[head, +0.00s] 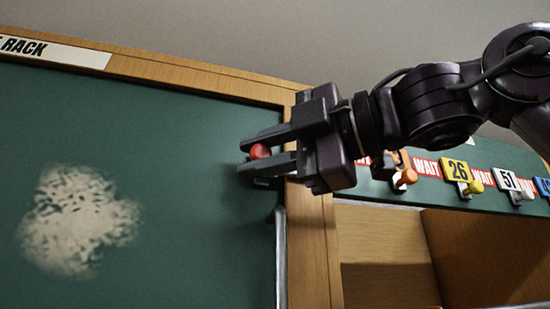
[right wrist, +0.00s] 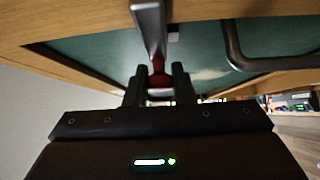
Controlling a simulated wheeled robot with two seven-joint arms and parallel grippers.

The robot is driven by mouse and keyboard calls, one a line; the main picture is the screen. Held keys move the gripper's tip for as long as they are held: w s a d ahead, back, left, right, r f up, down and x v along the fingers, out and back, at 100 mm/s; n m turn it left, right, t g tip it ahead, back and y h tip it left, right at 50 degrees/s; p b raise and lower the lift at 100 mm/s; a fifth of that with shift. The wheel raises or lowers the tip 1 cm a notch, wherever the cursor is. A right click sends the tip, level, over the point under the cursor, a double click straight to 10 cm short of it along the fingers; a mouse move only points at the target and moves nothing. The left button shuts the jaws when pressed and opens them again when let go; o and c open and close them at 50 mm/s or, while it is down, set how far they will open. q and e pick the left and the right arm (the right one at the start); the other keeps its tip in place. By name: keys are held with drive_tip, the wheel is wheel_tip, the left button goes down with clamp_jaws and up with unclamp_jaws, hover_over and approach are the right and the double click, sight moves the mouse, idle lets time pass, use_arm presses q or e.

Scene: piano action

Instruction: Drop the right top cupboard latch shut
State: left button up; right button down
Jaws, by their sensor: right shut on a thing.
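My right gripper (head: 265,155) reaches in from the right at the upper right corner of the green cupboard door (head: 150,180). Its fingers are shut on a red knob (head: 260,151), which I take to be part of the latch. In the right wrist view the gripper (right wrist: 157,85) has its two fingers on either side of the red knob (right wrist: 157,68), and a grey metal latch arm (right wrist: 151,25) runs from the knob over the wooden frame. The gripper hides much of the latch in the head view. My left gripper is not in view.
A grey bar handle (head: 281,255) runs along the door's right edge, below the gripper. To the right, a green strip holds numbered tags and coloured pegs (head: 468,187) above an open wooden compartment (head: 385,255). A pale smudge (head: 80,220) marks the door.

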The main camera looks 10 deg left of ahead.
drive_tip(key=shift+f, duration=0.15)
idle(0.4)
drive_tip(key=c, duration=1.3)
unclamp_jaws()
drive_tip(key=shift+o, duration=0.2)
drive_tip(key=shift+s+d, duration=0.15)
drive_tip(key=shift+d, duration=0.25)
drive_tip(key=b+v, duration=0.2)
drive_tip(key=v, duration=0.5)
drive_tip(key=shift+a, duration=0.15)
